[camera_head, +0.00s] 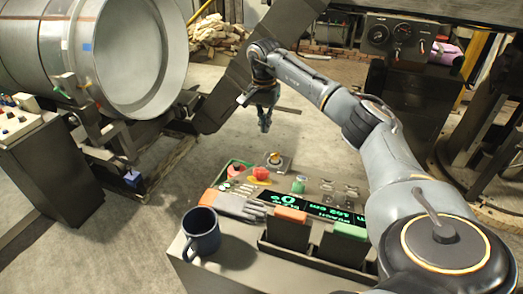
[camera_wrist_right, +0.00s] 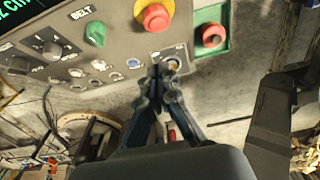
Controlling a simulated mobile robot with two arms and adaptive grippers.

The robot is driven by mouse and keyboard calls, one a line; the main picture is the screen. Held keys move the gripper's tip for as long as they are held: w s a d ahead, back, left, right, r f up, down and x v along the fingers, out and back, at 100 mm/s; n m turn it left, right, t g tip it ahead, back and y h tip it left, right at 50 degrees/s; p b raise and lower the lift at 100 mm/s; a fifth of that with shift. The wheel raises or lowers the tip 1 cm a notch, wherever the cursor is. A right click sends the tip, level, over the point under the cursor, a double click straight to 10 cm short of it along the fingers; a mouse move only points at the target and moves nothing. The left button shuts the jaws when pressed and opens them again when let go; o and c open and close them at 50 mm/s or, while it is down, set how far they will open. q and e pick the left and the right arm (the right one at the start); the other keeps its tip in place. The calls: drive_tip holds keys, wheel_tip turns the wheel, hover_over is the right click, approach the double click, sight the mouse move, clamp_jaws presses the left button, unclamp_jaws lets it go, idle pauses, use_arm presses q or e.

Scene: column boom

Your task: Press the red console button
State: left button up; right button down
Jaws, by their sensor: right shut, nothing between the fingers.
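The console (camera_head: 330,185) stands below and in front of my right arm. A red mushroom button with a yellow collar (camera_head: 260,173) sits on its panel; it also shows at the top of the right wrist view (camera_wrist_right: 155,17). A second red button (camera_head: 235,170) sits on a green base to its left; the wrist view shows it right of the first (camera_wrist_right: 212,36). My right gripper (camera_head: 264,126) is shut and empty, pointing down above and beyond the console's far edge. In the head view it appears apart from both buttons. My left gripper is not in view.
On the console are a dark mug (camera_head: 201,231), grey gloves (camera_head: 235,204), a green knob (camera_head: 298,185) and a lit display (camera_head: 320,215). A large metal drum (camera_head: 120,50) stands left.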

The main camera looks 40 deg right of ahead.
drive_tip(key=b, duration=0.5)
hover_over(261, 171)
drive_tip(key=w+d, duration=0.2)
drive_tip(key=d, duration=0.1)
wheel_tip(261, 171, down, 11)
drive_tip(key=shift+s+a+f, duration=0.1)
drive_tip(key=shift+a+f, duration=0.2)
drive_tip(key=shift+f, duration=0.6)
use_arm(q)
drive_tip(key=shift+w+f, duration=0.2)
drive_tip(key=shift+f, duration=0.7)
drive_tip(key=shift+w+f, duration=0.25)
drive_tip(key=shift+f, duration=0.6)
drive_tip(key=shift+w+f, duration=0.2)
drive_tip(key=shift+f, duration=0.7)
use_arm(e)
drive_tip(key=shift+s+a+f, duration=0.25)
drive_tip(key=shift+a+f, duration=0.2)
drive_tip(key=shift+f, duration=0.05)
drive_tip(key=shift+f, duration=0.1)
